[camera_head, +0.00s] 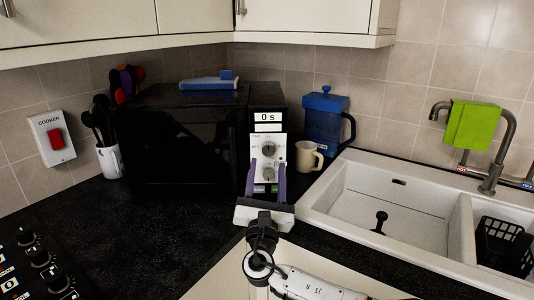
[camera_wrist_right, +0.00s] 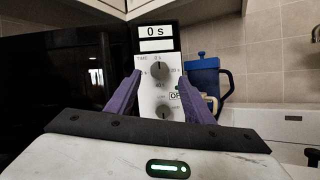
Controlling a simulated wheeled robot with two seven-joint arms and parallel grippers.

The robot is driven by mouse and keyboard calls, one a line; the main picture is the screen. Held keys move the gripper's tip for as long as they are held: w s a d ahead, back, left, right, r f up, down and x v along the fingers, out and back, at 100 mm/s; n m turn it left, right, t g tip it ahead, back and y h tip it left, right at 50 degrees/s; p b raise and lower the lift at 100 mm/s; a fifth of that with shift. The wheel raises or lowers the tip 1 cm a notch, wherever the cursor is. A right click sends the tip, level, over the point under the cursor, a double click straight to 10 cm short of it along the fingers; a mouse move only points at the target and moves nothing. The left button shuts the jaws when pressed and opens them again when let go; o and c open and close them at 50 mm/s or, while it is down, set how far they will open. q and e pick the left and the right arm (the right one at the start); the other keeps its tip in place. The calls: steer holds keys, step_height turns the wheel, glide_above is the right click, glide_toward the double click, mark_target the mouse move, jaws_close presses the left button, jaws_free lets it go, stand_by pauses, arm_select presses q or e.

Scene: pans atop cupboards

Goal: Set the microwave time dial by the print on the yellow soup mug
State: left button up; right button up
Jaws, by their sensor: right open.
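The black microwave (camera_head: 184,145) stands in the corner with its white control panel (camera_head: 256,142) at its right side. Its display (camera_head: 268,117) reads "0 s". The time dial (camera_head: 268,149) is the upper knob, and it shows larger in the right wrist view (camera_wrist_right: 160,69). A second knob (camera_wrist_right: 163,113) sits below it. The pale yellow mug (camera_head: 308,157) stands right of the microwave; I cannot read any print on it. My right gripper (camera_head: 267,166) is open and empty in front of the panel, its purple fingers apart on either side of the knobs. My left gripper is out of view.
A blue-lidded jug (camera_head: 326,118) stands behind the mug. The white sink (camera_head: 388,190) and tap (camera_head: 495,165) are at the right. A utensil pot (camera_head: 110,161) stands left of the microwave. The dark worktop (camera_head: 150,235) in front is clear; hob knobs (camera_head: 40,260) are at lower left.

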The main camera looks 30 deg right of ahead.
mark_target(268, 153)
steer(key=x, duration=0.5)
steer(key=shift+w+d+p, duration=0.15)
steer(key=shift+w+p, duration=0.1)
steer(key=shift+p, duration=0.05)
steer(key=c, duration=1.1)
steer(key=shift+o, duration=0.3)
